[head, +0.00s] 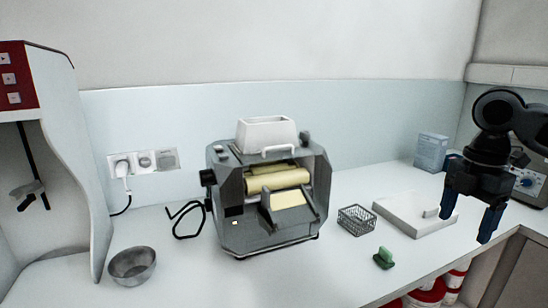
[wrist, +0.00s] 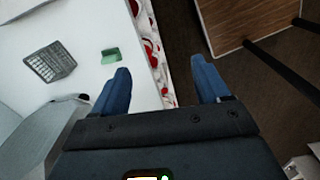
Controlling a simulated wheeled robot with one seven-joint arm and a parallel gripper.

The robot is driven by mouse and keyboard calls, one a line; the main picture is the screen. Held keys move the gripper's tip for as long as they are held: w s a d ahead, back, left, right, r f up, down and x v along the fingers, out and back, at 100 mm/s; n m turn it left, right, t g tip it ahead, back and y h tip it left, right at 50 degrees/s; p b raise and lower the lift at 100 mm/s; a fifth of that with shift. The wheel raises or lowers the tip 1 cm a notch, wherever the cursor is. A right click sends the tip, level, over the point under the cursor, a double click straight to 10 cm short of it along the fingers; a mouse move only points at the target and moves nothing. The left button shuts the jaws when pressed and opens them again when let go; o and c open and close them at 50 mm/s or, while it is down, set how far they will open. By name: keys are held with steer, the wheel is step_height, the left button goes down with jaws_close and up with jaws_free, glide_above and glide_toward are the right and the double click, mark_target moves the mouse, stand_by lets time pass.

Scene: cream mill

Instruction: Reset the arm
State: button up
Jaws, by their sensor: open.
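My gripper (head: 467,215) hangs at the right side of the head view, with its blue fingers pointing down. The fingers are wide apart, and nothing shows between them. In the wrist view my gripper (wrist: 163,88) is over the counter's front edge, with one finger over the white counter and the other over the dark floor. The gripper is apart from the objects on the counter.
A grey mill with cream rollers (head: 275,190) stands mid-counter. Right of it are a wire basket (head: 356,220), a green object (head: 384,258), a white slab (head: 410,214) and a blue-white box (head: 431,152). A metal bowl (head: 132,266) is at left. Red-and-white containers (head: 428,292) sit below the counter.

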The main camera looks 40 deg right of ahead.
steer(key=w+a+r+m+t+y, duration=0.1)
steer(key=w+a+t+y, duration=0.55)
steer(key=w+a, duration=1.25)
steer(key=w+a+r+m+t, duration=0.1)
steer(key=w+a+m+t, duration=0.3)
steer(key=a+m+t, duration=0.8)
steer(key=s+a+f+m+g+h, duration=0.1)
steer(key=s+a+f+m+h, duration=0.25)
steer(key=s+f, duration=0.5)
steer(key=s+a+f+m+g+h, duration=0.2)
steer(key=s+a+f+h, duration=0.3)
steer(key=s, duration=0.6)
steer(key=s+d+n+y, duration=0.1)
steer(key=s+d+n, duration=0.1)
steer(key=s, duration=0.9)
steer(key=s+d+n+y, duration=0.1)
steer(key=s+d+n, duration=0.1)
steer(key=s, duration=0.8)
step_height(320, 180, down, 10)
steer(key=b, duration=1)
steer(key=shift+w+f+g, duration=0.15)
steer(key=shift+f+g, duration=0.1)
steer(key=shift+g, duration=0.1)
